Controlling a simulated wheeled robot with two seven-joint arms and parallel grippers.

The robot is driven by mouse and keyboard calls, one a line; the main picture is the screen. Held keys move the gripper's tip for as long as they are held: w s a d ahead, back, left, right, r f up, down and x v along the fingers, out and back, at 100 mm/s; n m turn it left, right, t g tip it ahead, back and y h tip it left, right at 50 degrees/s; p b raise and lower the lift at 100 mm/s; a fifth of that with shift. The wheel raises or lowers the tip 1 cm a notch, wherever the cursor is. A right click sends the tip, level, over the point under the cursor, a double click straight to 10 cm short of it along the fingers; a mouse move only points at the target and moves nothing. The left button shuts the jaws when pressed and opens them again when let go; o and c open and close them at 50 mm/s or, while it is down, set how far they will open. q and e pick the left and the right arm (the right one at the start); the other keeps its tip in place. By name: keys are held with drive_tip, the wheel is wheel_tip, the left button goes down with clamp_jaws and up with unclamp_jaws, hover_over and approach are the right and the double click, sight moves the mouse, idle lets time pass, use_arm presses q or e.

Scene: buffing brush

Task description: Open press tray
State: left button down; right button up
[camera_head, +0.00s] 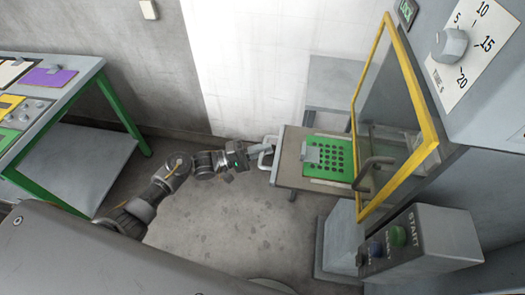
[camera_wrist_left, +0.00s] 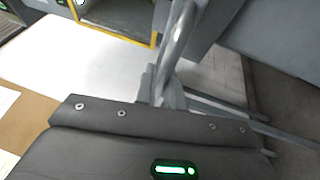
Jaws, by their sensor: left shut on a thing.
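The press tray (camera_head: 284,172) is a flat grey-brown board that juts out to the left of the press. The pale tray handle (camera_head: 267,146) is at the tray's left edge. My left gripper (camera_head: 262,151) is shut on this handle. In the left wrist view the handle (camera_wrist_left: 179,42) rises as a curved metal bar from the gripper; the fingertips are mostly hidden there. My right gripper is not in view.
The press's yellow-framed guard (camera_head: 415,90) stands over the tray's right end. A control box (camera_head: 425,240) with START lettering is at lower right, and a timer dial (camera_head: 450,45) at upper right. A green-framed table (camera_head: 75,85) stands at left. Open floor (camera_head: 220,235) lies between.

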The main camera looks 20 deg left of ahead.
use_arm(q)
drive_tip(key=shift+a, duration=0.35)
drive_tip(key=c, duration=1.5)
unclamp_jaws()
drive_tip(key=b+v, duration=0.2)
drive_tip(key=v, duration=0.9)
drive_tip(key=shift+b, duration=0.35)
